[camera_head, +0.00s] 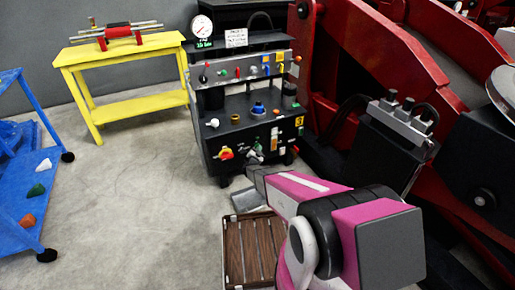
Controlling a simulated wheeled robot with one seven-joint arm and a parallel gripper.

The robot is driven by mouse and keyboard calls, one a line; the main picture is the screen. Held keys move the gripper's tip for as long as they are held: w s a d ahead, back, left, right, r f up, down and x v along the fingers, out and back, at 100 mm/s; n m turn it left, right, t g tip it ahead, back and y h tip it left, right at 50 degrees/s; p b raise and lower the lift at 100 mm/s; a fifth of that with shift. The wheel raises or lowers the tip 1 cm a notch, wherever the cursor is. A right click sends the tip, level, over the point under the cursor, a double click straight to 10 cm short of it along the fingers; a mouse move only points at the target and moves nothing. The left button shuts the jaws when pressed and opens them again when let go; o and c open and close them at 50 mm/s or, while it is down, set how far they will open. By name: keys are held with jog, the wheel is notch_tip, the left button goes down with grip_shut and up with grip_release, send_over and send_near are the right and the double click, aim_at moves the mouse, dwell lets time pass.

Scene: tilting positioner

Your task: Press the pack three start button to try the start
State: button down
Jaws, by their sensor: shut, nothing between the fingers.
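The black hydraulic power pack (240,138) stands at the back centre, with a yellow label (299,121) reading 3 on its right front. Its upper grey panel (229,80) carries several small red, green, blue and yellow controls. More knobs sit on its deck and lower front, including a red and yellow switch (226,153). I cannot tell which control is the start button at this size. My magenta and black arm reaches from the lower right towards the pack's lower front. My gripper's fingers cannot be made out beyond the arm's grey far end.
A yellow bench (125,103) stands at the back left, a blue cart (25,180) at left. Red machine beams (375,60) and a grey-topped black unit (390,135) crowd the right. A brown slatted platform (247,255) lies at front. The floor (125,205) at centre left is clear.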

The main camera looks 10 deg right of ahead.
jog(key=shift+w+a, duration=0.35)
jog(key=shift+w, duration=0.4)
dwell(0.7)
jog(key=shift+s+d+f, duration=0.1)
jog(key=shift+s, duration=0.9)
jog(key=shift+s+d, duration=0.1)
jog(key=shift+s+d, duration=0.3)
jog(key=shift+s, duration=0.55)
jog(key=shift+s+d, duration=0.35)
jog(key=shift+s, duration=0.45)
jog(key=shift+s+d, duration=0.3)
jog(key=shift+s, duration=0.55)
